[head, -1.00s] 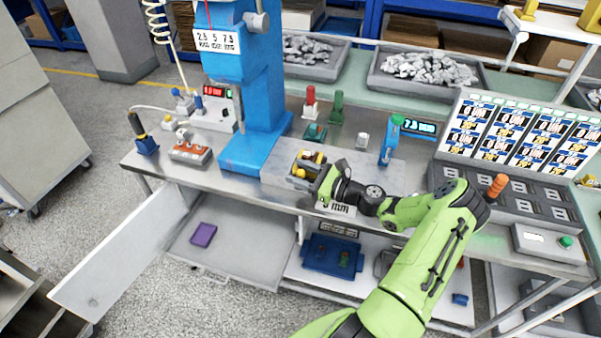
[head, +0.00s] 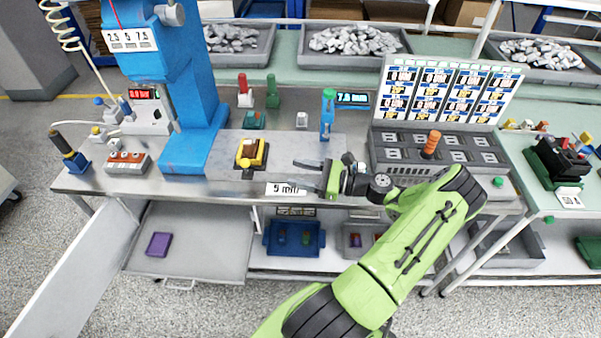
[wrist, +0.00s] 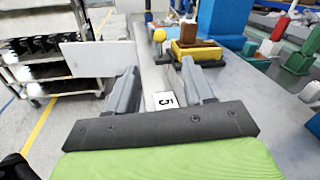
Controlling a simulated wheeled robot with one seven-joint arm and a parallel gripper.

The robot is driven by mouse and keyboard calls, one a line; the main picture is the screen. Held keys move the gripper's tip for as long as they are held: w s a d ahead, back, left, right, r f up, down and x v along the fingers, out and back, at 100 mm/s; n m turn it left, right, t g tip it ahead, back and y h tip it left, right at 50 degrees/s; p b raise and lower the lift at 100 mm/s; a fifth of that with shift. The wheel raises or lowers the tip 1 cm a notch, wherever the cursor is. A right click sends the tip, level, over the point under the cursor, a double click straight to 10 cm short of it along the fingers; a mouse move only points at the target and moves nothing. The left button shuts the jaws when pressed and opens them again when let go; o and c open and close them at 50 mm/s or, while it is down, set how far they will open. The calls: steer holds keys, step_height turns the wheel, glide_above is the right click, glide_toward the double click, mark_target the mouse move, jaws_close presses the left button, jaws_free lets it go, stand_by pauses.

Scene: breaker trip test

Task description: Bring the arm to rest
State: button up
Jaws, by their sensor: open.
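My green arm reaches up from the bottom of the head view. My gripper (head: 307,177) is open and empty, just above the front edge of the workbench (head: 215,190), by the "5 mm" label (head: 287,189). In the wrist view its two grey fingers (wrist: 160,88) stand apart with nothing between them but the bench edge and the label beyond.
A blue press (head: 190,100) stands at the left. A teal-topped gauge (head: 327,115) stands behind my gripper. A grey slotted tray with an orange-handled tool (head: 431,143) is at the right. Below, a drawer (head: 205,235) is open with a purple box (head: 158,244).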

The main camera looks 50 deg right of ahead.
stand_by(0.4)
steer(key=w+a+r+n+g+h, duration=0.1)
steer(key=w+a+r+n+g, duration=0.15)
steer(key=a+n+g, duration=0.5)
steer(key=w+a+r+n+g, duration=0.1)
steer(key=a+r+n+g, duration=0.3)
steer(key=a+n, duration=0.55)
steer(key=s+a+r+n+h, duration=0.3)
steer(key=s+a+r+n, duration=0.2)
steer(key=s, duration=0.3)
steer(key=s+a+r+n+h, duration=0.3)
steer(key=s+a+r+n, duration=0.3)
steer(key=s, duration=0.2)
steer(key=shift+s+r+n+t+h, duration=0.2)
steer(key=shift+r+n+t+h, duration=0.1)
steer(key=shift+r+t+h, duration=0.15)
